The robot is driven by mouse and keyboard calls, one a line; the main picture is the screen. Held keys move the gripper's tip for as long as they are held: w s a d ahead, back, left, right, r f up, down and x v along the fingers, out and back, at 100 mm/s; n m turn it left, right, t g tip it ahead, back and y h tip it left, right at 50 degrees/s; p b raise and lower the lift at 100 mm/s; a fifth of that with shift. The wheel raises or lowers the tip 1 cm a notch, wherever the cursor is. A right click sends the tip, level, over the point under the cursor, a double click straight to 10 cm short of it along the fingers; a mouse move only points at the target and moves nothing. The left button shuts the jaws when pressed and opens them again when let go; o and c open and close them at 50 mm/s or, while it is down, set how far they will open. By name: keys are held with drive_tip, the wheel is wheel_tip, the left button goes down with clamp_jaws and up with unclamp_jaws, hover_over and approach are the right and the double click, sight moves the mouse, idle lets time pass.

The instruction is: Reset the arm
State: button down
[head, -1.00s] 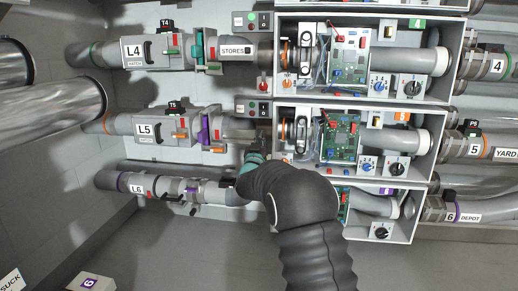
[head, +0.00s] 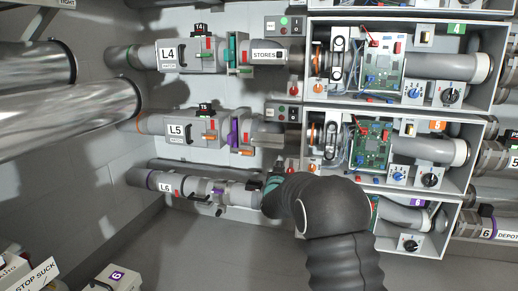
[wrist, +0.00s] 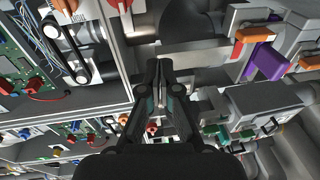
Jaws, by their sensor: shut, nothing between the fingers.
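My arm (head: 345,225) rises from the bottom of the head view, in black ribbed sleeving, and bends left towards the pipes. My gripper (head: 278,168) is at its far end, small and partly hidden by the arm, below the switch box of line L5 and close to the right end of line L6. In the wrist view my gripper (wrist: 165,66) shows as two dark fingers brought together, with nothing between them. The fingers point towards the gap between the open cabinets and the pipe fittings. I cannot tell whether the fingertips touch anything.
Open cabinets with circuit boards (head: 372,142) stand right of my gripper. Pipe L5 (head: 175,129) and pipe L6 (head: 166,184) run to its left, with a purple valve part (head: 234,132). A purple-marked box (head: 116,278) sits at lower left. The floor (head: 215,255) below is clear.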

drive_tip(key=s+a+f+n+g+y, duration=0.1)
drive_tip(key=s+a+f+g+y, duration=0.15)
drive_tip(key=f, duration=0.25)
drive_tip(key=s+a+f+n+g+y, duration=0.1)
drive_tip(key=s+f+g, duration=0.2)
drive_tip(key=f, duration=0.2)
drive_tip(key=s+g+y+p, duration=0.15)
drive_tip(key=s+g, duration=0.35)
drive_tip(key=s, duration=0.8)
drive_tip(key=s+d+r+g+p, duration=0.2)
drive_tip(key=s+r, duration=0.1)
drive_tip(key=s, duration=0.8)
drive_tip(key=s+d+r+g+h+p, duration=0.1)
drive_tip(key=s+d+r+g+p, duration=0.15)
drive_tip(key=s, duration=0.85)
drive_tip(key=s+d+r+g+p, duration=0.15)
drive_tip(key=s+r, duration=0.25)
drive_tip(key=s, duration=0.7)
drive_tip(key=s+d+r+t+p, duration=0.2)
drive_tip(key=s+r+t+p, duration=0.1)
drive_tip(key=s+r, duration=0.3)
drive_tip(key=shift+s+d+r+h, duration=0.15)
drive_tip(key=shift+d+r+h, duration=0.15)
drive_tip(key=shift+r, duration=0.7)
